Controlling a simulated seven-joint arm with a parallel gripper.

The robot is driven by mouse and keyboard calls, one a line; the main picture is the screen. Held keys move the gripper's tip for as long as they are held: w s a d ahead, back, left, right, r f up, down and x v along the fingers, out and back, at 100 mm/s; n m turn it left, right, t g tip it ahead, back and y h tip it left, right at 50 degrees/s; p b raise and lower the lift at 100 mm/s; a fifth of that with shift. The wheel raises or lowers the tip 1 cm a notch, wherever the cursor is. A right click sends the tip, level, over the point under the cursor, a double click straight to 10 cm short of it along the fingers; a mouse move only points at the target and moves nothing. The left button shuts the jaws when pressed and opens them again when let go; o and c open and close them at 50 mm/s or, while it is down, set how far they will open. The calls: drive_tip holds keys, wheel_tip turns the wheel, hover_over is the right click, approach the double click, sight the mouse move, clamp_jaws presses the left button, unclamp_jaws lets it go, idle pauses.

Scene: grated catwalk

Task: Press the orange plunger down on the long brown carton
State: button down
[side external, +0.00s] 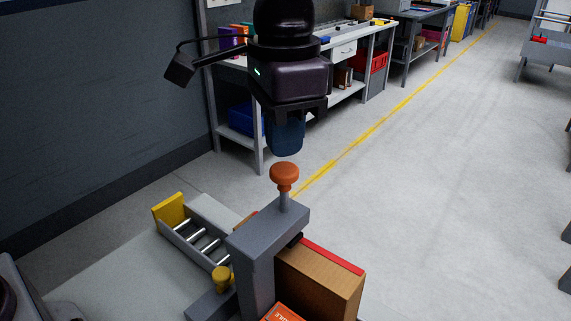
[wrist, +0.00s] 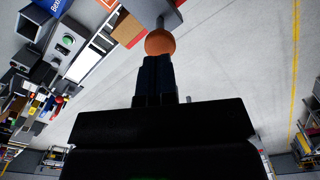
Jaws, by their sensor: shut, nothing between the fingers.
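The orange plunger (side external: 285,176) is a round knob on a metal rod, standing up from the top of a grey press frame (side external: 266,232). The long brown carton (side external: 322,280) has a red strip along its top edge and sits under and beside the frame. My gripper (side external: 285,150) is above the knob, fingers shut and pointing down, with a small gap between them and the knob in the side view. In the wrist view the shut fingertips (wrist: 157,60) appear right at the orange knob (wrist: 160,41); contact cannot be told there.
A small roller conveyor (side external: 203,238) with a yellow end plate (side external: 170,212) lies left of the press. An orange labelled box (side external: 284,313) is in front. Workbenches (side external: 340,40) stand behind; the air above the press is otherwise clear.

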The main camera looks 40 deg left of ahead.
sight(284, 168)
drive_tip(key=shift+f, duration=0.2)
drive_tip(key=shift+f, duration=1.9)
wheel_tip(284, 168, up, 10)
drive_tip(key=shift+f, duration=0.2)
idle(0.3)
drive_tip(key=shift+w, duration=0.1)
